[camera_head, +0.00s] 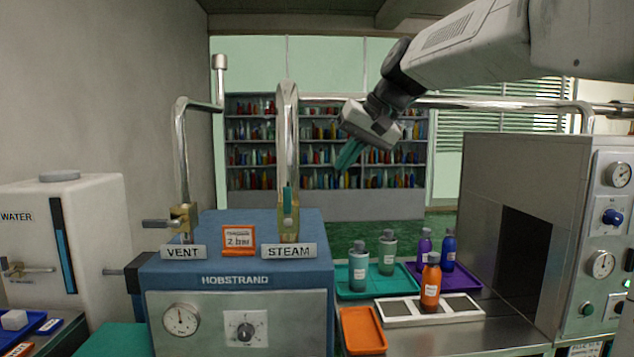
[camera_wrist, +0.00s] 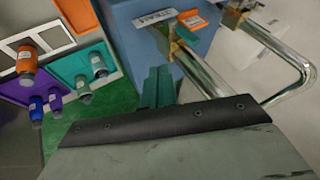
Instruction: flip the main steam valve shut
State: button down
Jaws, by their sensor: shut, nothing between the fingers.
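The steam valve (camera_head: 288,216) is a brass body on the steel pipe behind the STEAM plate (camera_head: 289,251). Its teal lever (camera_head: 287,199) stands upright, in line with the pipe. My gripper (camera_head: 348,156) is shut and empty, in the air to the right of and above the valve, apart from it. In the wrist view my teal fingers (camera_wrist: 158,88) are together. There the brass valve body (camera_wrist: 181,38) shows beyond them beside the STEAM plate (camera_wrist: 153,18); its lever is hard to make out.
The vent valve (camera_head: 183,217) has a lever pointing left. An orange sign (camera_head: 238,239) stands between the plates on the blue boiler (camera_head: 235,268). Bottles on trays, including an orange bottle (camera_head: 430,287), stand right. A steel cabinet (camera_head: 572,190) is at far right.

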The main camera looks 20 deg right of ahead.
aim_at(288, 206)
jog(key=w+a+f, duration=0.6)
jog(key=a+f, duration=0.1)
jog(key=shift+f, duration=0.35)
dwell(0.4)
